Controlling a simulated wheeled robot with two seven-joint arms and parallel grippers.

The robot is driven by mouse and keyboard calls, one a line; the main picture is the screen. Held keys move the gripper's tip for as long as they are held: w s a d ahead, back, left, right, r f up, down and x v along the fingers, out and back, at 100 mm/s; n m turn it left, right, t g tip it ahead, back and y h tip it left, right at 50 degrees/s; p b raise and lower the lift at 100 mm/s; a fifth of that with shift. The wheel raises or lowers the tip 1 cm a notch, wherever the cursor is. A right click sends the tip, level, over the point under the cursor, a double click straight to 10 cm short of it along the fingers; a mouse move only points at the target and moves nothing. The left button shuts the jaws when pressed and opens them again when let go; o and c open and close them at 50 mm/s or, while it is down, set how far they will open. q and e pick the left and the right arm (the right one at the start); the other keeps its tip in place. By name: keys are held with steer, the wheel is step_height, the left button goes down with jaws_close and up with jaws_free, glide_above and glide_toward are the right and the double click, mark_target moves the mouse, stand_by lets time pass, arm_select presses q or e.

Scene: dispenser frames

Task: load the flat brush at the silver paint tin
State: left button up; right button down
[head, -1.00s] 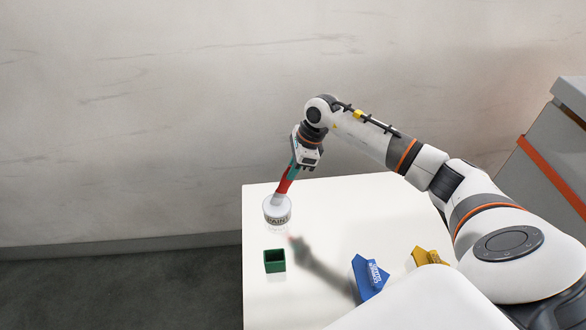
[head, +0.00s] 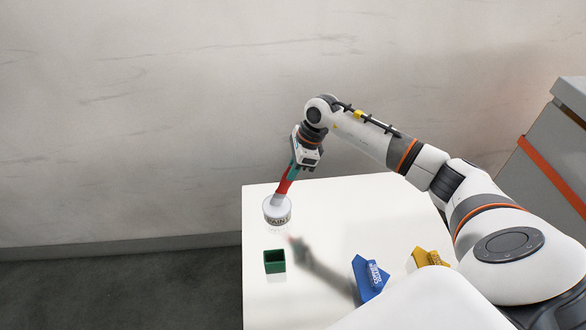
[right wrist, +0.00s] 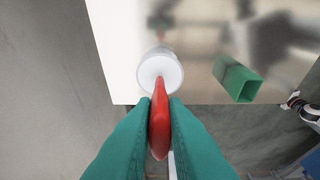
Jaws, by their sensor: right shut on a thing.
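The paint tin (head: 277,211), silver-white with "PAINT" lettering, stands upright near the table's far left corner; it also shows in the right wrist view (right wrist: 160,57). My right gripper (head: 293,170) is shut on the flat brush, whose red handle (head: 283,186) slants down to the tin. In the right wrist view the red handle (right wrist: 159,125) sits between the green fingers and its far end overlaps the tin's white top. The bristles are not clearly visible, so I cannot tell how deep they are. My left gripper is not in view.
A green open-topped square holder (head: 274,261) stands in front of the tin on the white table (head: 330,215). A blue block (head: 369,278) and a yellow block (head: 430,257) lie to the right. A grey cabinet with an orange stripe (head: 555,176) stands at far right.

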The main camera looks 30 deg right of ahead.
steer(key=shift+r+p, duration=0.45)
steer(key=shift+r, duration=0.35)
steer(key=shift+r+p, duration=1.2)
steer(key=shift+r, duration=1.5)
